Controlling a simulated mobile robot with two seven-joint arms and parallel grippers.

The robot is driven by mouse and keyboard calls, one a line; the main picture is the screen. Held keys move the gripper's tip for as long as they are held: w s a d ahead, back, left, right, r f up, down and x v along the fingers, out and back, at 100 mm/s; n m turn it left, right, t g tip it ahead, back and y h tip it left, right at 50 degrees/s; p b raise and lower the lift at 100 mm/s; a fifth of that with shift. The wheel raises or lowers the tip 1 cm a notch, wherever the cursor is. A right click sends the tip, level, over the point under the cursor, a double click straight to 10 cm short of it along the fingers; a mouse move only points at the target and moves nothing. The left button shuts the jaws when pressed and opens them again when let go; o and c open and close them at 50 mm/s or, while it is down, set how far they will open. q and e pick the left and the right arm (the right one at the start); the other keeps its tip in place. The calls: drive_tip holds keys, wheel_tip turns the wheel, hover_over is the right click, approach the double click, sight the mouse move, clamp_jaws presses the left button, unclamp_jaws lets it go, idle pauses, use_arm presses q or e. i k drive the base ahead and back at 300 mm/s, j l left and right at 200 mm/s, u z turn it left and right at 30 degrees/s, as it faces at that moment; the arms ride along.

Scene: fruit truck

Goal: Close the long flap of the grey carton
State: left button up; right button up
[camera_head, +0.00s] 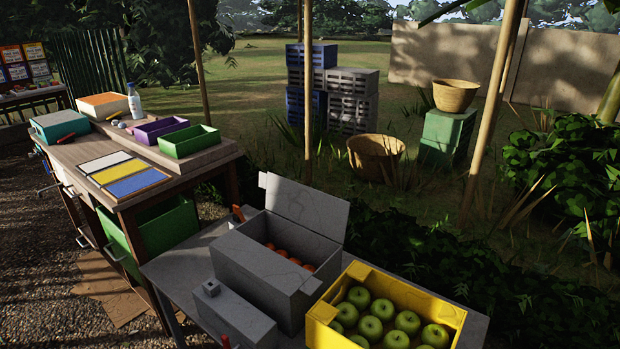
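The grey carton (262,278) stands open on the table at the lower middle, with several orange fruits (290,259) inside. A long grey flap (307,208) stands up along its far side, leaning slightly back. A small grey tab shows at that flap's left end, and another small grey piece sits at the carton's right front corner. Neither of my grippers is in view.
A yellow carton (435,299) of green apples stands close on the right. A grey block-like object (236,318) lies in front of the grey carton. A wooden bench (118,202) with purple and green trays (190,147) stands at left.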

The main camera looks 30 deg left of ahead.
sight(322, 212)
drive_tip(key=j+z, duration=0.2)
drive_tip(key=z, duration=0.15)
drive_tip(key=j+z, duration=0.2)
drive_tip(key=z, duration=0.15)
drive_tip(key=k+j+z, duration=0.1)
drive_tip(key=z, duration=0.25)
drive_tip(key=k+j+z, duration=0.2)
drive_tip(key=j+z, duration=0.15)
drive_tip(key=j, duration=0.25)
drive_tip(key=k+j+z, duration=0.5)
drive_tip(key=k+j, duration=0.3)
drive_tip(key=j, duration=0.15)
drive_tip(key=k+j, duration=1.2)
drive_tip(key=i+j, duration=0.15)
drive_tip(key=j, duration=0.2)
drive_tip(key=i+j, duration=0.15)
drive_tip(key=j, duration=0.15)
drive_tip(key=z, duration=0.05)
